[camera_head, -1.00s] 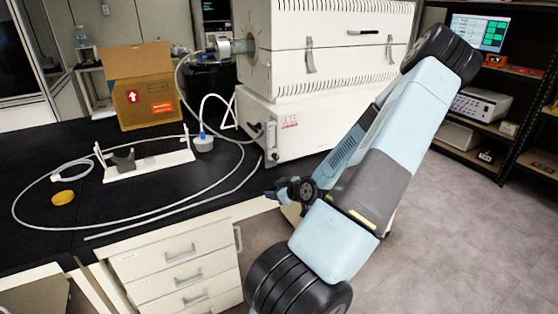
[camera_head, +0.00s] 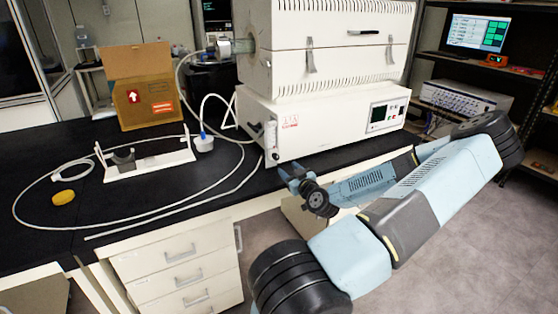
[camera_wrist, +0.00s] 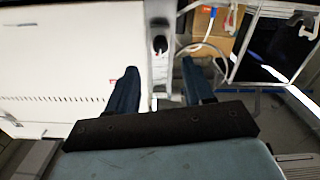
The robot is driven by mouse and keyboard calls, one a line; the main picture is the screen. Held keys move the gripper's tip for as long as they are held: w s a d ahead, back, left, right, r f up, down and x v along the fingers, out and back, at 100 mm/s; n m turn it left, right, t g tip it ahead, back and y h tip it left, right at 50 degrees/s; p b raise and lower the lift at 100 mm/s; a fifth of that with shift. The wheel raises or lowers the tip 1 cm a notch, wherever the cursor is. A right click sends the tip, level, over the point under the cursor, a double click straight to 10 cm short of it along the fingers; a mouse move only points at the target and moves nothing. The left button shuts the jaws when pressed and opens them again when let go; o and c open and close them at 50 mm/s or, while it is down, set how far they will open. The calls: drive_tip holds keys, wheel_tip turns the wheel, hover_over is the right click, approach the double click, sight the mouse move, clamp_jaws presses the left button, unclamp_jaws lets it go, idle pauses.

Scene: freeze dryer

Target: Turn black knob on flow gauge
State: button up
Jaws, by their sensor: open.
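The flow gauge (camera_head: 271,141) is a narrow upright strip on the front left corner of the white furnace base. My gripper (camera_head: 290,172) is just below and right of the gauge in the head view, at the bench's front edge. It also shows in the wrist view (camera_wrist: 159,70), open and empty, with the fingers apart from the knob.
The white furnace (camera_head: 325,55) stands on the black bench (camera_head: 130,208), its control screen (camera_head: 382,115) to the right. A white hose (camera_head: 215,195) loops over the bench. A cardboard box (camera_head: 145,88) is at the back. White drawers (camera_head: 180,262) are below.

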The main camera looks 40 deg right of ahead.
sight(277, 159)
drive_tip(key=x, duration=0.9)
drive_tip(key=shift+w, duration=0.1)
drive_tip(key=shift+c, duration=0.3)
